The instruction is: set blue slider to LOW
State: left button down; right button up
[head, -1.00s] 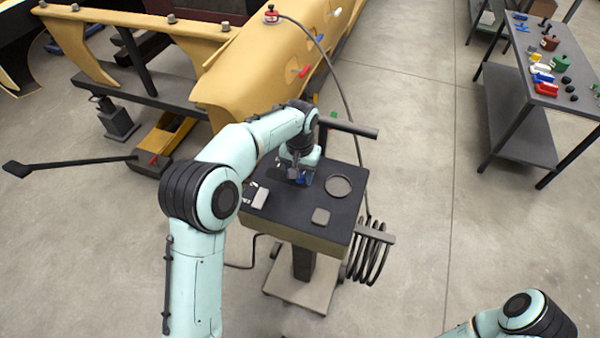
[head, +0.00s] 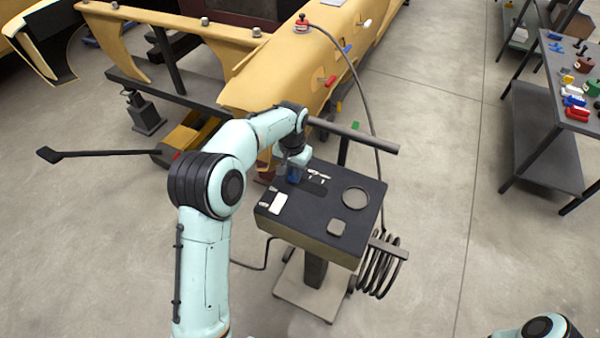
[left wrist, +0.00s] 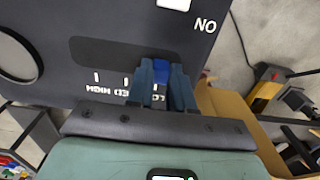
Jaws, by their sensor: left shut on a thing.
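The blue slider (left wrist: 161,70) sits in a dark slot (left wrist: 105,52) on the black panel top (head: 300,215). In the left wrist view it is at the slot's right end, beside the rightmost of the white tick marks. The lettering there is partly hidden by a finger; its visible start looks like "LO". My left gripper (left wrist: 161,88) is shut on the slider, one finger on each side. In the head view the left gripper (head: 293,178) stands over the panel's far left part. My right gripper is out of view; only part of its arm shows at bottom right.
The panel also bears a white plate (head: 279,203), a round ring (head: 355,197) and a grey square pad (head: 337,228). A coiled hose (head: 380,270) hangs at its right side. A yellow shell (head: 290,70) lies behind. A table (head: 572,112) with small parts stands right.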

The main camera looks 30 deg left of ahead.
aim_at(291, 174)
pick_arm(q)
jog(key=shift+a, duration=0.25)
jog(key=c, duration=1)
grip_release()
jog(key=shift+a, duration=0.15)
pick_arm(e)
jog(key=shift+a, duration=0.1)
pick_arm(q)
jog(key=shift+r, duration=0.25)
notch_tip(291, 174, up, 13)
jog(key=p, duration=0.2)
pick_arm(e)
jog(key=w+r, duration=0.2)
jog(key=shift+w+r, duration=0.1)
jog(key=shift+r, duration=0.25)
